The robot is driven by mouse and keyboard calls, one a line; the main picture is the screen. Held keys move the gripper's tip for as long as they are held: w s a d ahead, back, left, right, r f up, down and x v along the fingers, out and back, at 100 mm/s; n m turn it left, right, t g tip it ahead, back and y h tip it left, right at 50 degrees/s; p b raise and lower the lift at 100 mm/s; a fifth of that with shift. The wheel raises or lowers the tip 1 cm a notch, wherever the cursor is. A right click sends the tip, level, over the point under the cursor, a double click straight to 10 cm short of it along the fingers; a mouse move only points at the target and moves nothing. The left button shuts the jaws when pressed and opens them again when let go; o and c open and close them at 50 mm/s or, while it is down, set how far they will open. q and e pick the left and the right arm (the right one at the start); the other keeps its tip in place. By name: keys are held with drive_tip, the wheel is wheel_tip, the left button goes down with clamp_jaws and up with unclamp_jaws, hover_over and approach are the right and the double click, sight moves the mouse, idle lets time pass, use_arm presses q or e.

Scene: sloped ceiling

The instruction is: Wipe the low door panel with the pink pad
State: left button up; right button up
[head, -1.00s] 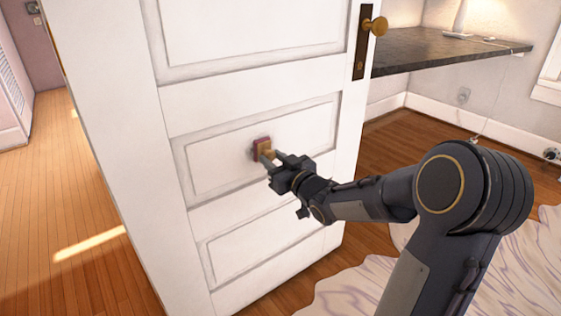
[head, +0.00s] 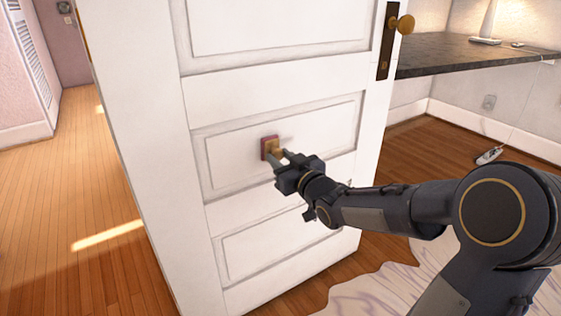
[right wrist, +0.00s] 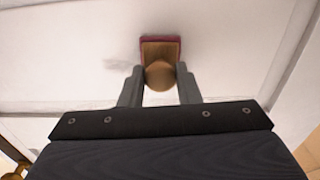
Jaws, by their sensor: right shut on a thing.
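The white door (head: 270,98) stands in front of me, with several recessed panels. The pink pad (head: 264,149) has a wooden back and a round knob; it is at the left part of the middle recessed panel (head: 325,125) in the head view. My right gripper (head: 278,158) is shut on the pad's knob. In the right wrist view the knob sits between the two fingers (right wrist: 160,88), and the pink edge of the pad (right wrist: 160,42) is against or very close to the white surface. A grey smudge (right wrist: 122,63) shows left of the pad there. My left gripper is not in view.
A brass door knob (head: 402,24) sticks out at the door's upper right. A dark countertop (head: 460,52) stands behind it on the right. A pale patterned rug (head: 375,290) lies on the wood floor at lower right. Open floor (head: 60,220) is on the left.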

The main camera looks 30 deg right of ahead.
drive_tip(key=shift+d+p, duration=4.3)
drive_tip(key=shift+d, duration=6.75)
drive_tip(key=shift+a+f+b, duration=0.1)
drive_tip(key=shift+a+b, duration=4.35)
drive_tip(key=shift+a, duration=6.15)
drive_tip(key=shift+s+a+b, duration=0.1)
drive_tip(key=shift+a+b, duration=0.3)
drive_tip(key=shift+a, duration=0.35)
